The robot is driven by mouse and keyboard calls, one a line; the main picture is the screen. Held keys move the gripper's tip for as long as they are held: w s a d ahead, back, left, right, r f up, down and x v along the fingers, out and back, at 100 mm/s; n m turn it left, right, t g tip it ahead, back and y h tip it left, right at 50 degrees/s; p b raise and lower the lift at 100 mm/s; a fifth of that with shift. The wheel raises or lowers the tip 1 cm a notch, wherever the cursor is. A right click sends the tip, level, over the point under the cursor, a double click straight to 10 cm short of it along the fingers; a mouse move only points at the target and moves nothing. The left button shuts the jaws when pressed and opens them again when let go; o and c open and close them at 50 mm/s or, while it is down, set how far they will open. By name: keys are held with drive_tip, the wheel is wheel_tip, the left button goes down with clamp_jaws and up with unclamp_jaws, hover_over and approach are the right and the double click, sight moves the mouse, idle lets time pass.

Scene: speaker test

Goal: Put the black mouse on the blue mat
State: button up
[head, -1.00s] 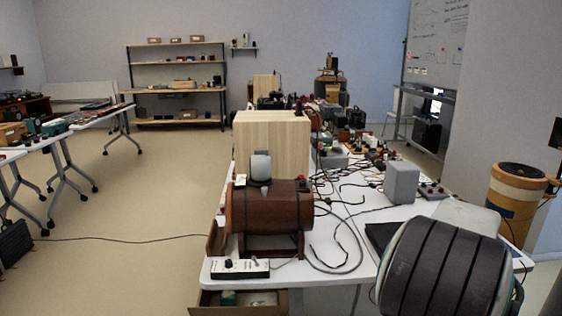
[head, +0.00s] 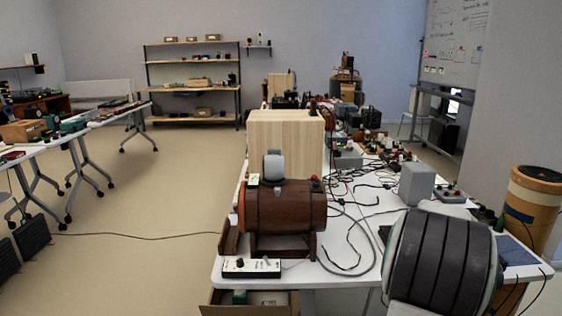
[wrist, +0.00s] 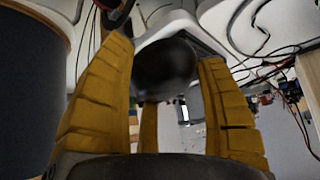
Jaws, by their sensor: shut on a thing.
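My gripper (wrist: 170,85) shows in the wrist view with its yellow fingers closed around a dark, smooth, rounded thing, the black mouse (wrist: 165,65). The fingers lie on both sides of it, with another finger behind. The gripper and mouse cannot be made out in the head view. The blue mat (head: 517,251) is a flat dark-blue patch at the right front corner of the white table in the head view. Its left part is hidden. I cannot make out the mat in the wrist view.
The white table (head: 345,284) is crowded with cables and devices. A brown wooden barrel on a stand (head: 285,207), a grey box (head: 416,184) and a power strip (head: 251,268) stand on it. A tan drum (head: 532,205) stands beyond the mat. Open floor (head: 150,230) lies left.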

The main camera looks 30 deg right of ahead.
drive_tip(key=w+a+f+n+t+y, duration=0.1)
drive_tip(key=w+a+f+n+t, duration=0.2)
drive_tip(key=w+a, duration=0.6)
drive_tip(key=w+a+f+n+y, duration=0.25)
drive_tip(key=w+a+f, duration=0.25)
drive_tip(key=w+a, duration=0.45)
drive_tip(key=w+a+f+n+y, duration=0.1)
drive_tip(key=w+a+n, duration=0.15)
drive_tip(key=a, duration=0.65)
drive_tip(key=w+a+f+n+t+y, duration=0.1)
drive_tip(key=a+n, duration=0.2)
drive_tip(key=a, duration=0.6)
drive_tip(key=w+a+f+n+y, duration=0.1)
drive_tip(key=a+n+y, duration=0.1)
drive_tip(key=a, duration=0.7)
wheel_tip(320, 180, up, 12)
drive_tip(key=w+d+p, duration=0.1)
drive_tip(key=w+p, duration=0.1)
drive_tip(key=p, duration=1.4)
drive_tip(key=shift+r+h, duration=0.25)
drive_tip(key=shift+h, duration=0.1)
drive_tip(key=shift+w, duration=0.1)
